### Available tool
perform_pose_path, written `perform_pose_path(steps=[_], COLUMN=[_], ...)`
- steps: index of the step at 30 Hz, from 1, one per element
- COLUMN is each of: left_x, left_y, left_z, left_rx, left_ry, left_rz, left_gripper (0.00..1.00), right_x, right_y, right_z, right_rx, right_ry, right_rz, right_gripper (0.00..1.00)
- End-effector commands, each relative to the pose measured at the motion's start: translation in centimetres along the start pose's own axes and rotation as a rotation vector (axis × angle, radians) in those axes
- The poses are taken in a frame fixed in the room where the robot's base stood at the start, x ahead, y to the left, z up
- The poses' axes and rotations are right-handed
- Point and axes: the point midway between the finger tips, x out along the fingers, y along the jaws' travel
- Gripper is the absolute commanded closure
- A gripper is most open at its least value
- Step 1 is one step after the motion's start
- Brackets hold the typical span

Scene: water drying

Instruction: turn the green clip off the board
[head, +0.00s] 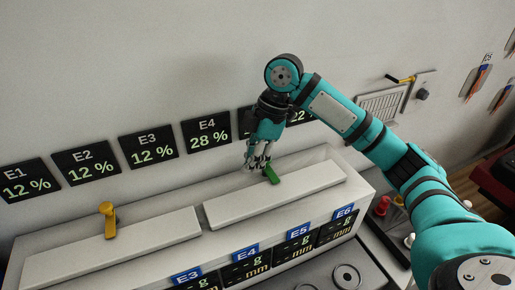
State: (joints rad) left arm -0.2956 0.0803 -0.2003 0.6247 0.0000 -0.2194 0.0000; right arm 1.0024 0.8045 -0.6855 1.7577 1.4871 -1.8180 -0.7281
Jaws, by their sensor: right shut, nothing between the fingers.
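The green clip (271,174) is at the back edge of the right white board (300,192), near its middle. My right gripper (257,166) is shut, with its fingertips right beside the clip on its left and nothing held between them. I cannot tell whether the fingers touch the clip. A yellow clip (108,220) stands upright on the left white board (130,244). My left gripper is not in view.
Black percentage displays (152,146) line the wall behind the boards. Blue-labelled displays (246,262) run along the front face. Red, yellow and white knobs (382,204) are at the right, below my right arm.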

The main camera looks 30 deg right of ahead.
Motion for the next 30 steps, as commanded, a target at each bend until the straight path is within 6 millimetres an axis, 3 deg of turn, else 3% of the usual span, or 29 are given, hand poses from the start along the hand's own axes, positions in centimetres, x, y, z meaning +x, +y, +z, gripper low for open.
perform_pose_path(steps=[3, 7, 9, 15, 30], left_x=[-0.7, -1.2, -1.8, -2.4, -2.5], left_y=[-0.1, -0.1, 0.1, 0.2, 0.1], left_z=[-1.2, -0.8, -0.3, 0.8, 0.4], left_rx=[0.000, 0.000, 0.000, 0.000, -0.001], left_ry=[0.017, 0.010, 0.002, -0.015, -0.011], left_rz=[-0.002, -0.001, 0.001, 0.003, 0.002], left_gripper=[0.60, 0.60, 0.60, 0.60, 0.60], right_x=[2.6, 5.2, 4.2, 3.7, 3.5], right_y=[-0.1, -0.1, 0.0, 0.0, -0.1], right_z=[-0.1, -0.1, 1.4, 3.4, 3.9], right_rx=[0.001, 0.001, 0.007, 0.002, -0.001], right_ry=[-0.001, 0.000, -0.003, -0.001, 0.000], right_rz=[-0.005, -0.003, 0.002, 0.000, 0.001], right_gripper=[1.00, 1.00, 1.00, 1.00, 1.00])
